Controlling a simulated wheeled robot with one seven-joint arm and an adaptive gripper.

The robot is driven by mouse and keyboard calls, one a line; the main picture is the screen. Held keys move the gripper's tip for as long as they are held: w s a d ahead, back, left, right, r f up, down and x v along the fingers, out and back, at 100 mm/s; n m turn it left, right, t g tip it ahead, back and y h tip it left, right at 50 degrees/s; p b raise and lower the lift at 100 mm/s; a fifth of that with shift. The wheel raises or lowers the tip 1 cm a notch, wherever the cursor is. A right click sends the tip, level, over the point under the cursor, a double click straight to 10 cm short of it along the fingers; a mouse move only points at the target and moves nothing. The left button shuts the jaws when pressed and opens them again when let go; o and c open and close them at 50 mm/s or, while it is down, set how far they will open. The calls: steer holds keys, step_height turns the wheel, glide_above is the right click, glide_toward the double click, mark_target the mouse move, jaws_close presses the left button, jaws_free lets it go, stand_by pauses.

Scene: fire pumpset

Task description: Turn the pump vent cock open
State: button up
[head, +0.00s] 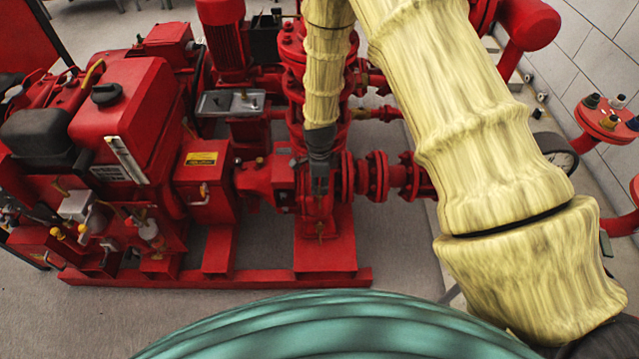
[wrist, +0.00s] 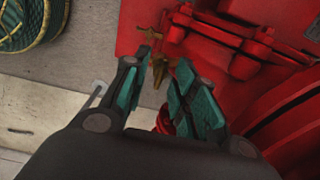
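A small brass cock (wrist: 159,68) shows in the wrist view, between and just beyond my fingertips. A thin brass handle-like piece (wrist: 150,33) shows just above it in the picture, beside the red pump body. My gripper (wrist: 164,60) is open, its two teal-padded fingers on either side of the cock with a gap between them. I cannot tell whether a finger touches it.
The red engine (head: 120,105) stands left of the pump on a red base frame (head: 220,277). Red flanged pipes (head: 378,177) run right of the pump. In the wrist view red pipework (wrist: 265,55) lies close on the right.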

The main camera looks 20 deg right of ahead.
steer(key=shift+f, duration=0.15)
jaws_close()
